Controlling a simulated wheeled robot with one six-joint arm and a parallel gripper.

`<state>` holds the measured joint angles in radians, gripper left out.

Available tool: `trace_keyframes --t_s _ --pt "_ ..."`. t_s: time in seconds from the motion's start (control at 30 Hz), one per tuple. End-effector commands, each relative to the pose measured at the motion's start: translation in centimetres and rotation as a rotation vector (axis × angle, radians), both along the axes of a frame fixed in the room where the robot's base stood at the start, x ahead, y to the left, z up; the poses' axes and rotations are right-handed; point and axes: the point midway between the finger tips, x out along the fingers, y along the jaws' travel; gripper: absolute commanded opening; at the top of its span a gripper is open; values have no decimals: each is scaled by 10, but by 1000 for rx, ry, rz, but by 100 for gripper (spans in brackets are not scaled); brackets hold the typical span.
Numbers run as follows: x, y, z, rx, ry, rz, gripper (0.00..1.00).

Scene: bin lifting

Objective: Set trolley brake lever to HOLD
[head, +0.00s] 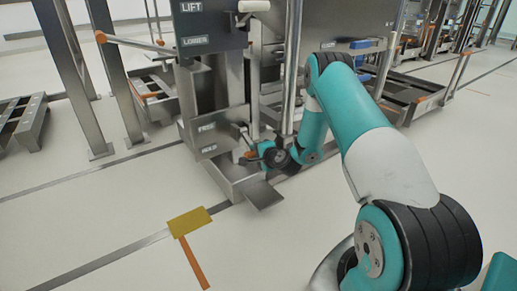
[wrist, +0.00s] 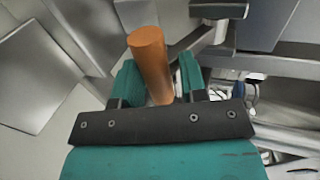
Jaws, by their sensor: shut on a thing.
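The brake lever has an orange cylindrical handle (wrist: 149,60), which stands between my gripper's two teal fingers in the wrist view. My gripper (wrist: 160,88) is shut on this handle. In the head view my gripper (head: 254,156) reaches the lever low on the trolley's post, beside a small label plate (head: 208,148). The plate carries a lower label that seems to read HOLD and an upper one too small to read surely. The lever's pivot and exact angle are partly hidden by my gripper and wrist.
Above is a dark panel (head: 209,22) marked LIFT and LOWER. A grey foot plate (head: 262,194) juts out below my gripper. Steel posts (head: 90,110) stand at left, and other trolleys (head: 405,92) stand behind. The floor in front is open, with a yellow patch (head: 190,221).

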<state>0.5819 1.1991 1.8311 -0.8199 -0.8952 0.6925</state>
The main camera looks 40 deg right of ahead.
Motion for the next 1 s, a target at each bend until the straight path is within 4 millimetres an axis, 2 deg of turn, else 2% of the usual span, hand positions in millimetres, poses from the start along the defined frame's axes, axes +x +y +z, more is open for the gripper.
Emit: trace_keyframes --t_s 0.03,0.13,0.4,0.77,0.8,1.0 --pt "6 1 0 -4 -10 6 0" --pt "8 2 -4 -3 -9 7 0" --pt "9 4 -13 -3 -2 12 2" --pt "9 4 -14 -5 -2 11 6" --pt "9 4 -15 -4 -1 12 55" --pt "9 3 -14 -6 0 11 56"
